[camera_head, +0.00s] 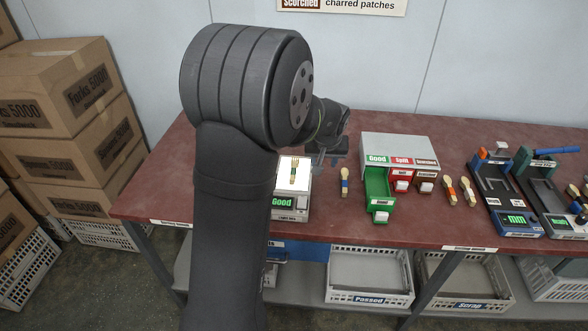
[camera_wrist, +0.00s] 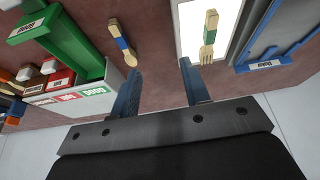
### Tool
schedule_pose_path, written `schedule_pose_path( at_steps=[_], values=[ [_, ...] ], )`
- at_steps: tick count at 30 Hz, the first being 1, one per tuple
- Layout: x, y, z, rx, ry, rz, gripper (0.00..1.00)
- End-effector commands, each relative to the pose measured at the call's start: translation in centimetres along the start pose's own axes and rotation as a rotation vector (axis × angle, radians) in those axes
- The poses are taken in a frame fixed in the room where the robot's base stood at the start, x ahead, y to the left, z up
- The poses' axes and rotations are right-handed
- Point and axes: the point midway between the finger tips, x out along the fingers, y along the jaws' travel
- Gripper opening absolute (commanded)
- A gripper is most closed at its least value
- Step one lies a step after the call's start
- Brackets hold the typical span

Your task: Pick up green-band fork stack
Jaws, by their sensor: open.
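A wooden fork piece (camera_head: 293,172) with a greenish band lies on a lit white panel, left of the middle of the table. It also shows in the wrist view (camera_wrist: 208,36), tines toward my gripper. I cannot tell how many forks are stacked there. My gripper (camera_head: 326,158) is open and empty above the back of the table, up and to the right of the panel. In the wrist view, my gripper (camera_wrist: 161,88) has its two fingers apart, with bare red table between them; the right finger is closest to the fork.
A blue-banded wooden piece (camera_head: 344,182) lies right of the panel. Beyond it stands a sorting box (camera_head: 398,148) with green and red drawers, the green one pulled out. More wooden pieces (camera_head: 449,190) and gauge devices (camera_head: 506,192) are farther right. A "Good" display (camera_head: 283,202) fronts the panel.

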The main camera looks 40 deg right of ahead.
Motion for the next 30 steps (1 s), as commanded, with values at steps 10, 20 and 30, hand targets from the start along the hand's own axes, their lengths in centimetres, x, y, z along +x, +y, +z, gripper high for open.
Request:
schedule_pose_path(
  at_steps=[10, 20, 30],
  values=[
    [-4.0, -9.0, -4.6, 0.038, 0.005, 0.025, 0.42],
    [1.6, -8.9, -4.5, 0.042, 0.001, 0.026, 0.42],
    [7.3, -8.8, -4.6, 0.042, 0.004, 0.027, 0.42]
  ],
)
